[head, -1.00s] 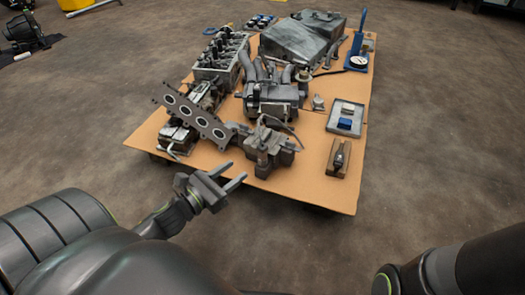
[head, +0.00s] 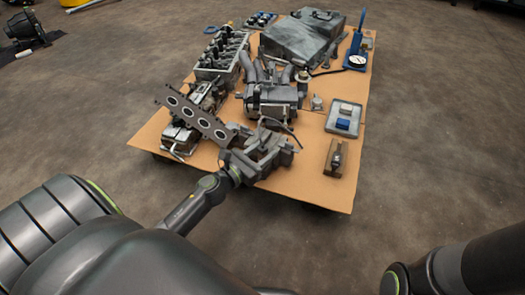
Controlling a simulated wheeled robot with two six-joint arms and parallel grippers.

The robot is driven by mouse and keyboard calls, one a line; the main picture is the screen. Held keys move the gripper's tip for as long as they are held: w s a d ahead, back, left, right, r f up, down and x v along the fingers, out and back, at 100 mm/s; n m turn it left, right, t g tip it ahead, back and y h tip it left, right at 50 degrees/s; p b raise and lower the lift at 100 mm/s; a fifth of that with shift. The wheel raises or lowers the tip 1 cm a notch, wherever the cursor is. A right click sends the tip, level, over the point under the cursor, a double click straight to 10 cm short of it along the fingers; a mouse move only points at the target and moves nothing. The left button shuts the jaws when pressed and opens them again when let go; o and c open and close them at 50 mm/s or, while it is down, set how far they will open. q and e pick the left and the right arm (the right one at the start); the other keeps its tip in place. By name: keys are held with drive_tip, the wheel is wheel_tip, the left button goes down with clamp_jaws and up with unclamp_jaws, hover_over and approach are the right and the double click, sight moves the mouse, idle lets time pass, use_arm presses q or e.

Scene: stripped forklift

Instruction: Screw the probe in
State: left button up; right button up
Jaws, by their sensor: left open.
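I cannot pick out the probe for certain. A small dark upright piece (head: 337,160) sits at a wooden block (head: 332,171) near the table's front right, and it is too small to name. My left gripper (head: 268,158) has its jaws open at the grey metal housing (head: 277,140) on the table's front edge. The jaws overlap the housing in the picture, and I cannot tell whether they touch it. My right arm enters at the lower right, and its gripper is out of view.
The brown table top (head: 310,189) carries several engine parts. A flat plate with round holes (head: 196,118) lies left of the housing. A blue stand with a dial (head: 356,60) is at the back right.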

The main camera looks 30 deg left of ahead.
use_arm(q)
drive_tip(key=shift+c, duration=0.4)
drive_tip(key=c, duration=0.8)
